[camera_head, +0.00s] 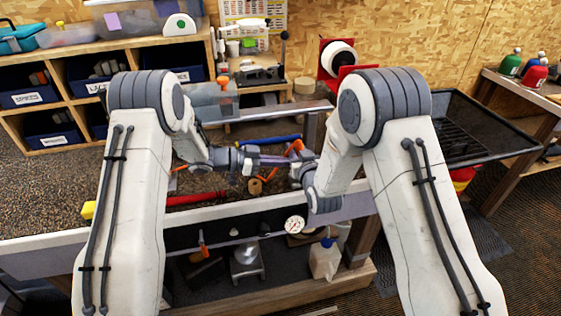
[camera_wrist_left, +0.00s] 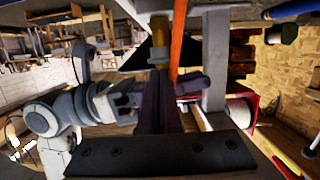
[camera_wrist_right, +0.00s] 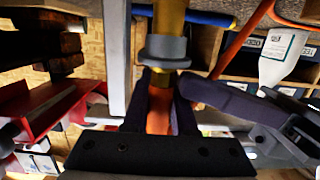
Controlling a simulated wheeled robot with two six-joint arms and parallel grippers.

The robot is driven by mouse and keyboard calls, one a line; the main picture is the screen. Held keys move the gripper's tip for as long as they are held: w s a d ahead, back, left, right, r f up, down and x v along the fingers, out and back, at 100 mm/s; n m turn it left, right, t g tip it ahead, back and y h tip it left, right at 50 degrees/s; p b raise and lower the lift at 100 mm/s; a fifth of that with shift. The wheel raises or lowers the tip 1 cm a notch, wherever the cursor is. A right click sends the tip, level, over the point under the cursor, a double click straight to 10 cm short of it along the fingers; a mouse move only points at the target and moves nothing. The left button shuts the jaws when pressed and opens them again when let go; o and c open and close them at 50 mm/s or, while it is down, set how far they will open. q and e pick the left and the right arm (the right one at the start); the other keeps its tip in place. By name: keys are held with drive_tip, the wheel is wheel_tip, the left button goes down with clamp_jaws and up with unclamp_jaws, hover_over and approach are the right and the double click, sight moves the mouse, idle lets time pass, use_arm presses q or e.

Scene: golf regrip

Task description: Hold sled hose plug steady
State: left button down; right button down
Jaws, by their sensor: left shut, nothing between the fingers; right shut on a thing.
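The hose plug is an orange piece (camera_wrist_right: 158,118) below a grey collar (camera_wrist_right: 166,52) and a brass-yellow stem. My right gripper (camera_wrist_right: 165,90) is shut on its orange part in the right wrist view. My left gripper (camera_wrist_left: 160,88) is shut and empty, its dark fingers together just below a brass fitting with a grey collar (camera_wrist_left: 159,54) in the left wrist view. An orange hose-like strip (camera_wrist_left: 178,38) runs beside that fitting. In the head view both gripper tips meet closely over the bench edge, and the plug is mostly hidden there.
A red bar (camera_head: 195,199) and a blue rod (camera_head: 268,140) lie on the bench. A round gauge (camera_head: 294,225) is on the bench front. Wooden cubbies with bins (camera_head: 85,70) stand back left; a dark tray (camera_head: 470,125) is at right.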

use_arm(q)
drive_tip(key=shift+f, duration=1.05)
drive_tip(key=v, duration=1)
use_arm(e)
drive_tip(key=c, duration=0.6)
unclamp_jaws()
drive_tip(key=shift+c, duration=0.2)
